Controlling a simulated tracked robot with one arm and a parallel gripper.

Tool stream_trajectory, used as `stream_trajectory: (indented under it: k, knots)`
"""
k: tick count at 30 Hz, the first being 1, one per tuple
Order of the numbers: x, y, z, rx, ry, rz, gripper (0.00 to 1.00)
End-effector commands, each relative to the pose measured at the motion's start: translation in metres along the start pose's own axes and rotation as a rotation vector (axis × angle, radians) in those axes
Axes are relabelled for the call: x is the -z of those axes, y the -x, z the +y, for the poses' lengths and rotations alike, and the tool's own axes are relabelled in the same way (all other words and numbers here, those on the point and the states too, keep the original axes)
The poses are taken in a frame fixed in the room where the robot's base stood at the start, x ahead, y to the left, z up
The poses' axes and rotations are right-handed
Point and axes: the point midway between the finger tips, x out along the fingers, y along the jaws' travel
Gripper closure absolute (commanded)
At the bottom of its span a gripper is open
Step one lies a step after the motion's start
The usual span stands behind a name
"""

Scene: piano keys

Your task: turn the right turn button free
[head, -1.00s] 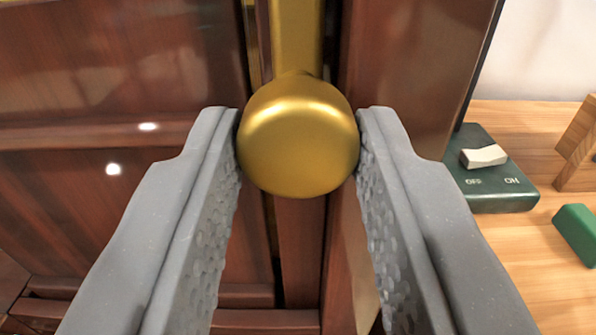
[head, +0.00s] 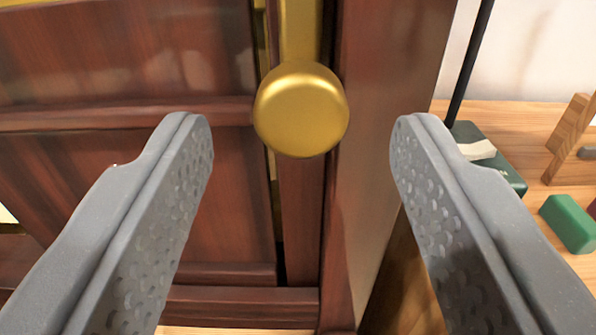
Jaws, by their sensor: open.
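A brass turn button with a round knob (head: 301,109) is on the dark reddish-brown wooden panel front (head: 150,180). Its flat brass bar (head: 300,30) runs upward from the knob, upright along the frame. My gripper (head: 295,135) is open wide. One finger is left of the knob and the other is right of it, with a clear gap on both sides. The knob touches neither finger. The top end of the bar is cut off by the picture edge.
A thin black rod (head: 468,65) rises behind. A pale wall is at the back.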

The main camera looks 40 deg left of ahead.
Motion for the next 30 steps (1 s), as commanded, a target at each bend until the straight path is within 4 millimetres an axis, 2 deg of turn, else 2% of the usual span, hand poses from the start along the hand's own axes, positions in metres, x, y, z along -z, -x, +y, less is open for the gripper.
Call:
stream_trajectory:
  k: [18, 24, 30]
  knots:
    - [-0.002, 0.095, 0.0, -0.001, 0.0, -0.004, 0.5]
    - [-0.003, 0.11, -0.001, 0.0, 0.0, -0.004, 0.5]
    - [-0.002, 0.112, -0.001, 0.001, 0.0, -0.002, 0.5]
